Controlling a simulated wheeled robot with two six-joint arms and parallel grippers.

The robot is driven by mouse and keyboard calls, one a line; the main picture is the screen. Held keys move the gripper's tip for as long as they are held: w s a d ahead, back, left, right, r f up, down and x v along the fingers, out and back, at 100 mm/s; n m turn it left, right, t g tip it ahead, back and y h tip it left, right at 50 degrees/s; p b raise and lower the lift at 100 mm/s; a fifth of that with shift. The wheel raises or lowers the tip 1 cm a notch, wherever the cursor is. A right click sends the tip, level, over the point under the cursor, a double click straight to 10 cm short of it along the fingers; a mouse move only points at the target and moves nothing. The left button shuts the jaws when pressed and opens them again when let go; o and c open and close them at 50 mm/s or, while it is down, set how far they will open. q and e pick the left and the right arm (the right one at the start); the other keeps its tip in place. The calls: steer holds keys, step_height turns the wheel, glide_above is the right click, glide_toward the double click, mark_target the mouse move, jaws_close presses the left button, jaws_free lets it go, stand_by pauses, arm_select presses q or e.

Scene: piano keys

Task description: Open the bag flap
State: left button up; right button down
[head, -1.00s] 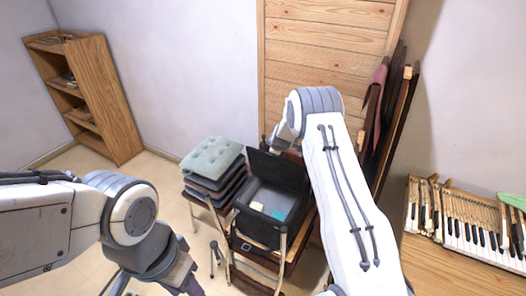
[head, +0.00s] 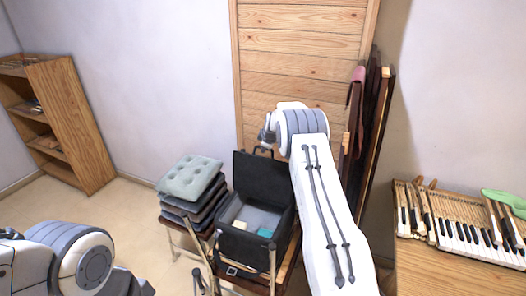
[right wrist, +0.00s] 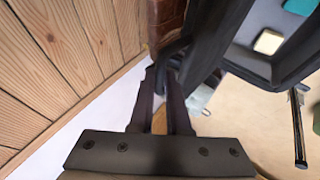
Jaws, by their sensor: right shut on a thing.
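The black bag (head: 247,247) stands open on a chair, left of my right arm in the head view. Its flap (head: 259,180) stands raised at the back of the opening. Inside lie a cream item (head: 240,224) and a teal item (head: 265,232). In the right wrist view my right gripper (right wrist: 165,75) is shut on the dark handle (right wrist: 172,50) at the flap's (right wrist: 210,40) edge. The fingertips partly hide the handle.
A stack of cushions (head: 190,180) sits close left of the bag. A wooden panel (head: 300,70) stands behind the bag, near my right gripper. A piano keyboard (head: 465,235) lies at right. A wooden shelf (head: 85,125) stands at far left, with open floor before it.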

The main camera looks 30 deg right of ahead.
steer(key=shift+w+r, duration=0.2)
steer(key=shift+r, duration=0.15)
steer(key=c, duration=1.1)
jaws_free()
steer(key=shift+o, duration=1.1)
steer(key=shift+s+f, duration=0.1)
steer(key=shift+f, duration=0.05)
steer(key=shift+s+r+b, duration=0.3)
steer(key=b+v, duration=0.3)
steer(key=v, duration=0.6)
steer(key=shift+s+r+b, duration=0.2)
steer(key=shift+b, duration=0.1)
steer(key=shift+a, duration=0.1)
